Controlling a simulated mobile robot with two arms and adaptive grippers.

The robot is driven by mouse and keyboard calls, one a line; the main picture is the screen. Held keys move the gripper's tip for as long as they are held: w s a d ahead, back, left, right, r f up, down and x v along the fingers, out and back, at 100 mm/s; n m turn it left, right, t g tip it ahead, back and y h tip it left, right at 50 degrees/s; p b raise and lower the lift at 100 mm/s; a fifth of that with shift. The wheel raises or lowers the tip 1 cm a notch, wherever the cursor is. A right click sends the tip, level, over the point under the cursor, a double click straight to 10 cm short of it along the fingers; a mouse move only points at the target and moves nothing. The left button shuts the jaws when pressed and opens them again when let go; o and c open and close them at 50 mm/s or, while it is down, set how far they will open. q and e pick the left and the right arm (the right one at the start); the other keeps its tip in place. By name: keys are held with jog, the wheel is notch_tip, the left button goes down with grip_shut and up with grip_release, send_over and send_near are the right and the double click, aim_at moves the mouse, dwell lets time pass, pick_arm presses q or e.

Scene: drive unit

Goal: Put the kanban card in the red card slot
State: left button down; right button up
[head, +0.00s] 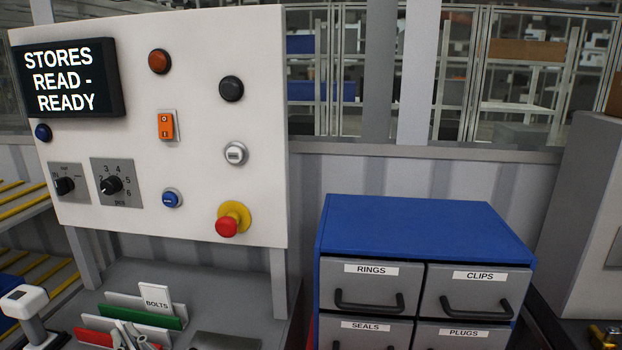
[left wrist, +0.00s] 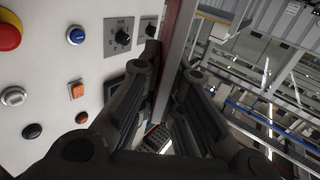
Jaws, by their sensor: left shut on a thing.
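The white kanban card (head: 155,299), lettered BOLTS, is upright by the green card slot (head: 141,315) in the head view. I cannot tell whether its lower edge is inside that slot or in front of it. The red card slot (head: 94,338) is at the front of the same rack, partly cut off. My left gripper (head: 131,337) shows at the bottom edge, in front of the rack and below the card. The gripper is shut on the card, though the contact is hard to see. My right gripper is not in view.
A white control panel (head: 205,195) with knobs and a red stop button (head: 227,227) stands behind the rack. A white scanner-like device (head: 24,301) is at the left. A blue drawer cabinet (head: 420,226) stands at the right.

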pick_arm(q)
jog(key=s+d+f+m+t+h+b, duration=0.1)
jog(key=s+d+f+m+t+h, duration=0.4)
jog(key=s+d+f+m+h, duration=0.3)
notch_tip(320, 180, down, 4)
jog(key=m+h, duration=0.1)
jog(key=h, duration=0.4)
jog(key=shift+d+t, duration=0.4)
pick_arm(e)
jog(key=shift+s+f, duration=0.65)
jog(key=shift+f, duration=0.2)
pick_arm(q)
jog(key=shift+f, duration=0.15)
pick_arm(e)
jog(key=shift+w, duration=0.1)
